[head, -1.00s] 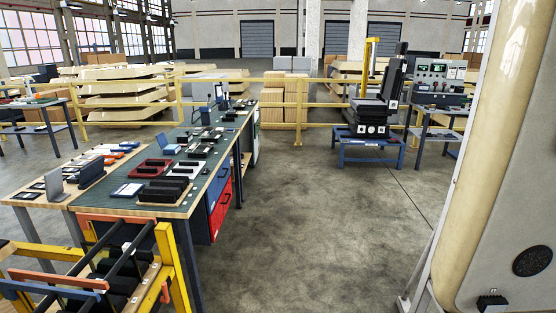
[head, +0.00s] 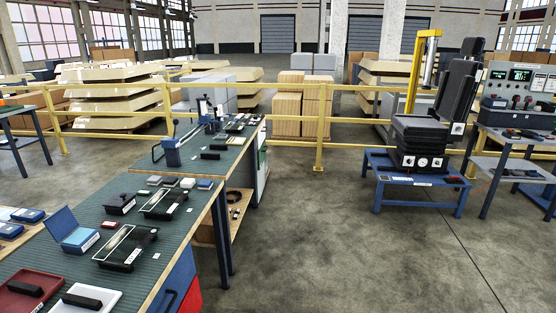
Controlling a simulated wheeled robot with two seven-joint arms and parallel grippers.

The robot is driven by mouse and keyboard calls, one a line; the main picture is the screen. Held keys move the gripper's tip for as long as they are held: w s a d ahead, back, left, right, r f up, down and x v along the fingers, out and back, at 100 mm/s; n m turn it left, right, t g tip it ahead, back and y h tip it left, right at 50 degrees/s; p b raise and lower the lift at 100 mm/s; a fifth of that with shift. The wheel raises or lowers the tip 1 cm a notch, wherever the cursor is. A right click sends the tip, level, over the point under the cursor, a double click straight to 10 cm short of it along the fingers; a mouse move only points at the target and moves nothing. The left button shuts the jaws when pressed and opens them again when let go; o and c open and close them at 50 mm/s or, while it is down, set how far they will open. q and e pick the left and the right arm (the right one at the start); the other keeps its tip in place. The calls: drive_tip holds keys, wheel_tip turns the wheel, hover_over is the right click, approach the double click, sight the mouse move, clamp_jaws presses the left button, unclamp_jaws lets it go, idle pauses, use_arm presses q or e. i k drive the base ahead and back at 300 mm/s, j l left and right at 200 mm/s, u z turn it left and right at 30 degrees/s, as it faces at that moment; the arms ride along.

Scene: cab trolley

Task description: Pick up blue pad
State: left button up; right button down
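Several blue things lie on the long green-topped bench and the table beside it, and I cannot tell for sure which is the blue pad. A small flat blue block (head: 205,184) lies near the right edge of the bench, beside pale and dark blocks. A blue case with a raised lid (head: 75,238) stands nearer on the left. A flat blue piece (head: 28,215) lies on the table at the far left. Neither of my grippers is in view.
The green bench (head: 130,200) runs from lower left toward the middle, holding trays and a blue fixture (head: 172,153). Open concrete floor (head: 330,230) lies to its right. A yellow rail (head: 318,130) crosses behind. A blue stand (head: 415,180) with a black seat is at right.

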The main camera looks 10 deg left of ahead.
sight(204, 183)
drive_tip(key=i, duration=1.7)
drive_tip(key=u, duration=0.05)
